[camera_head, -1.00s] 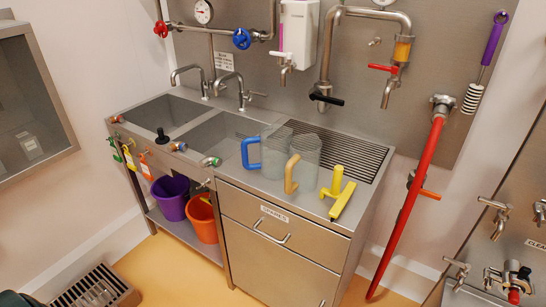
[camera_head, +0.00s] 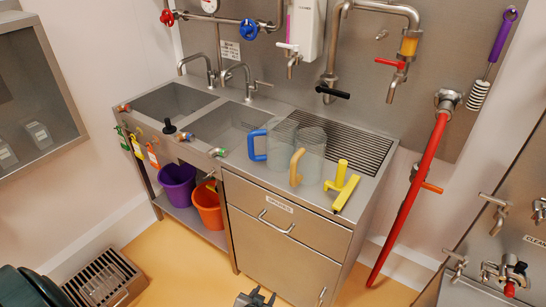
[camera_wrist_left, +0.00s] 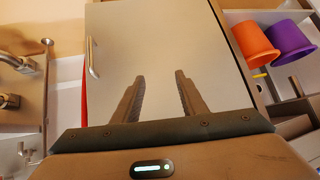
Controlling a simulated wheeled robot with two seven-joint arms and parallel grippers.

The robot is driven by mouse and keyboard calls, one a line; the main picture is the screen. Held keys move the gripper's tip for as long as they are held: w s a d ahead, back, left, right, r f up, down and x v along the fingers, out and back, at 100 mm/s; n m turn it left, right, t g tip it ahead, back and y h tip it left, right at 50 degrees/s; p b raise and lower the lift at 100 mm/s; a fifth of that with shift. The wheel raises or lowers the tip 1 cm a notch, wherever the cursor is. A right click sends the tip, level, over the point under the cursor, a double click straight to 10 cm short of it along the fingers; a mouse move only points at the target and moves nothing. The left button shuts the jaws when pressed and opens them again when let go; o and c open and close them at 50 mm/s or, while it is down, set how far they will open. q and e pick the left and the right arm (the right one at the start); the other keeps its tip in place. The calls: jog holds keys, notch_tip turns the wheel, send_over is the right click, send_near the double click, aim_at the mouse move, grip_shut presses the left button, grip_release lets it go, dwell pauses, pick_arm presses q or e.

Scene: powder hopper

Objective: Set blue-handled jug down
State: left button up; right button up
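The blue-handled jug (camera_head: 280,146) is clear and stands upright on the steel counter, between the sink basin and the ribbed drainboard. Its blue handle (camera_head: 257,145) points left. A second clear jug (camera_head: 312,155) with a tan handle stands just to its right and overlaps it in view. My left gripper (camera_head: 257,297) is at the bottom edge of the head view, low in front of the cabinet and well away from the jugs. In the left wrist view its two fingers (camera_wrist_left: 157,95) are apart with nothing between them. My right gripper is not in view.
A yellow tool (camera_head: 343,186) lies on the counter right of the jugs. The ribbed drainboard (camera_head: 352,148) is bare. Purple (camera_head: 177,187) and orange (camera_head: 208,205) buckets stand on the lower shelf. A red pipe (camera_head: 408,199) runs down at the right.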

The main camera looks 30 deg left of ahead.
pick_arm(q)
jog(key=w+a+r+n+t+y, duration=0.1)
jog(key=w+a+r, duration=0.3)
jog(key=r, duration=0.9)
jog(key=w+a+r+n+t+y+p, duration=0.1)
jog(key=w+a+r+n+t+y, duration=0.1)
jog(key=r, duration=1.1)
jog(key=w+a+r+n+t+y+p, duration=0.1)
jog(key=w+a+r, duration=0.5)
jog(key=r, duration=0.7)
jog(key=w+n+t+y, duration=0.1)
jog(key=w+t+y, duration=0.1)
jog(key=shift+w+r+t+y, duration=0.3)
jog(key=shift+a, duration=0.1)
